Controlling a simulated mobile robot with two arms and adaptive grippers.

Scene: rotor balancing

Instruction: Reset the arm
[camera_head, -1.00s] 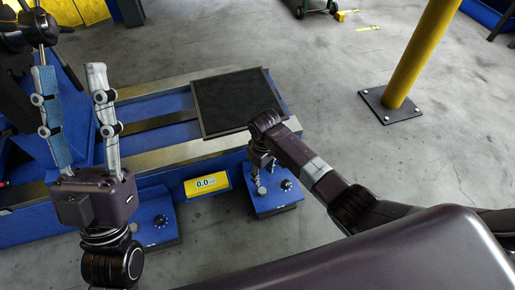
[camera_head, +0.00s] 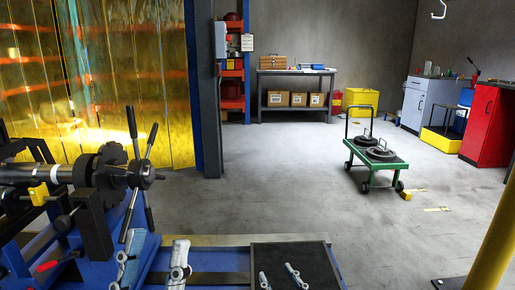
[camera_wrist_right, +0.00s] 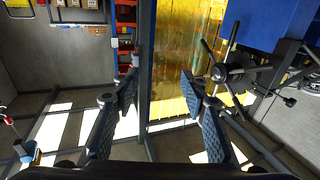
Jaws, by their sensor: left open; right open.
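My left gripper (camera_head: 152,266) shows only its two fingers at the bottom of the head view, in front of the blue balancing machine. The fingers are apart with nothing between them. My right gripper (camera_head: 280,275) shows two fingertips in front of the dark flat tray (camera_head: 318,255). In the right wrist view its padded fingers (camera_wrist_right: 158,95) are spread and empty. Most of both arms is hidden below the head view. The machine's spindle with its spoked handle (camera_head: 145,176) stands at left; it also shows in the right wrist view (camera_wrist_right: 225,72).
A green cart (camera_head: 385,170) with dark round weights stands on the open floor. A workbench (camera_head: 293,90) with boxes, a red cabinet (camera_head: 488,125) and a yellow bin (camera_head: 361,101) stand behind. A yellow post (camera_head: 495,245) is at right.

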